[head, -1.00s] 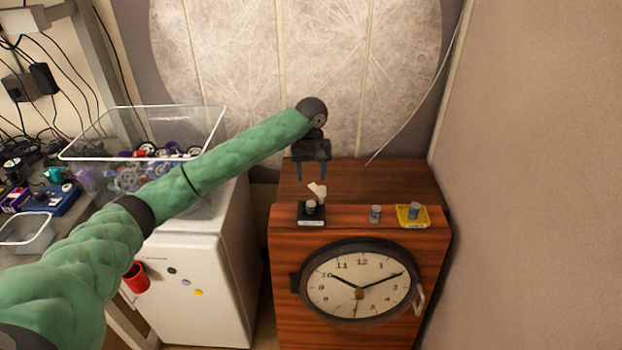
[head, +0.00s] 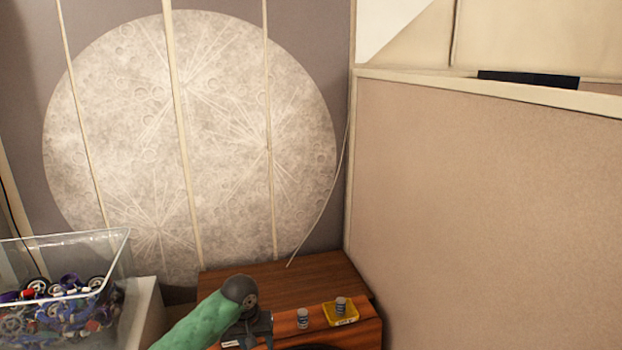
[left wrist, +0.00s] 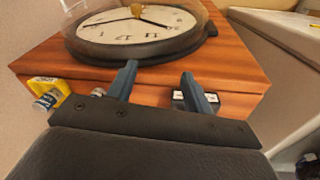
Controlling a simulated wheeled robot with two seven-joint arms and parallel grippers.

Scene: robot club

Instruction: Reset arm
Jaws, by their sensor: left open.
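My left gripper (left wrist: 159,70) is open, its two blue fingers apart with nothing between them in the left wrist view. It is close to the wooden cabinet (head: 285,278) with the round clock (left wrist: 140,28). In the head view my green left arm comes up from the bottom edge and its gripper body (head: 258,325) is by the cabinet's left front; the fingertips are hidden there. A dark holder with a white label (left wrist: 196,97) shows partly behind the right finger. My right gripper is not in view.
On the cabinet are a yellow tray (head: 345,319) with a small can (head: 341,304) and another can (head: 303,318) beside it. A clear bin (head: 112,262) of parts stands at left. A tan wall (head: 480,200) closes the right side.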

